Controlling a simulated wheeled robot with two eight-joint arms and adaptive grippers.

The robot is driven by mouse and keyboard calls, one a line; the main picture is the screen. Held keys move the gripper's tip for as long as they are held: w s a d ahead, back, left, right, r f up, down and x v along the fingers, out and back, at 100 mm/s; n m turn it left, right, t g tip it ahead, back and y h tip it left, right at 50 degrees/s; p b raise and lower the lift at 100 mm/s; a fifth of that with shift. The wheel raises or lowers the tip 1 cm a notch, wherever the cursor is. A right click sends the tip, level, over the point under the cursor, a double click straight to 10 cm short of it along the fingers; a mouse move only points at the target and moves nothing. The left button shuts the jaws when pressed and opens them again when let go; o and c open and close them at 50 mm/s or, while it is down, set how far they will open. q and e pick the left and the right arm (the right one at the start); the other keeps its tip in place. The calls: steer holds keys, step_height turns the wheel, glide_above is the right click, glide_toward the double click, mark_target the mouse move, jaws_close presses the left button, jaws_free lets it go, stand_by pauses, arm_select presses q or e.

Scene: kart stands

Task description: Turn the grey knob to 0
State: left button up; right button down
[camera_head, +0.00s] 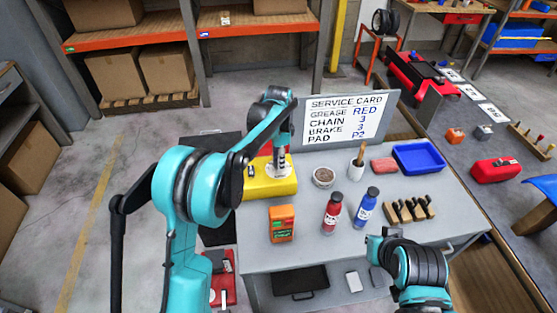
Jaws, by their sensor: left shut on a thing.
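A yellow box (257,188) stands at the left end of the grey bench, with a pale round dial (279,172) on its top. My left gripper (281,160) points down onto this dial from above and is shut on the grey knob there. The fingers and arm hide most of the knob, so its pointer and setting cannot be read. A small dark switch-like part (251,170) is on the box left of the dial. My right arm comes in at the lower right, and its gripper cannot be made out.
An orange pack (282,223), a red bottle (332,212) and a blue bottle (367,205) stand at the bench's front. A bowl (324,178), a blue tray (419,157) and a wooden rack (409,210) are also there. A service card (342,117) stands behind.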

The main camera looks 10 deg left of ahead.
arm_select(q)
steer(key=shift+n, duration=0.4)
steer(key=n+p, duration=0.1)
steer(key=n, duration=0.1)
steer(key=shift+n, duration=0.4)
steer(key=n+p, duration=0.1)
steer(key=n, duration=0.2)
steer(key=shift+n, duration=0.4)
steer(key=n, duration=0.4)
steer(key=shift+p, duration=0.35)
steer(key=shift+n, duration=2.1)
steer(key=o, duration=1.2)
steer(key=shift+c, duration=0.2)
